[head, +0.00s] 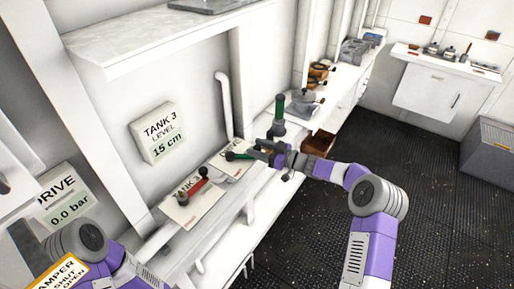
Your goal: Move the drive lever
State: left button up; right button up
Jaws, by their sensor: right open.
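A lever with a green handle (238,156) lies low over a white plate (229,167) on the wall-side ledge. A red-handled lever (197,187) sits on a plate marked TANK 3 (183,214). My left arm shows at bottom left; its gripper is not in view.
A DRIVE display (68,207) reads 0.0 bar and a TANK 3 level sign (159,133) reads 15 cm. A damper sign (58,278) is at bottom left. A brown open box (319,143) is right of my gripper. Dark floor (430,160) lies clear at right.

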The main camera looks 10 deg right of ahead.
jog(key=v, duration=0.6)
jog(key=shift+s+d+r+b, duration=0.15)
jog(key=shift+s+d+b, duration=0.15)
jog(key=shift+b, duration=0.1)
